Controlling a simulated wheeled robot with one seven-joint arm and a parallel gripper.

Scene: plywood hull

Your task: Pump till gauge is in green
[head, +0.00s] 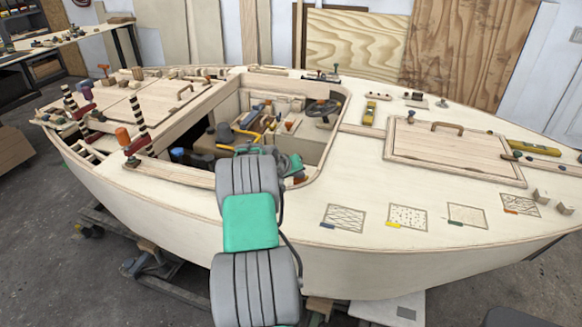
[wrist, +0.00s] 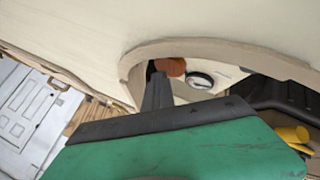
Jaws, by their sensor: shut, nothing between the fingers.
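In the wrist view a small round gauge (wrist: 200,79) with a white face and dark rim sits inside a rounded opening in the pale hull. Its needle and any green zone are too small to read. A rounded orange-brown knob (wrist: 171,66) is just left of it; I cannot tell whether it belongs to a pump. My gripper (wrist: 157,84) is shut and empty, with its dark fingers pointing at the knob; I cannot tell whether they touch it. In the head view my arm reaches into the open cockpit, and its links hide most of the gripper.
The cockpit rim (wrist: 125,72) curves close around the fingers. A black part (wrist: 285,95) and a yellow part (wrist: 293,134) lie to the right. In the head view the cockpit holds a dark wheel (head: 323,108) and cluttered tools. The hatch (head: 450,150) is on the right deck.

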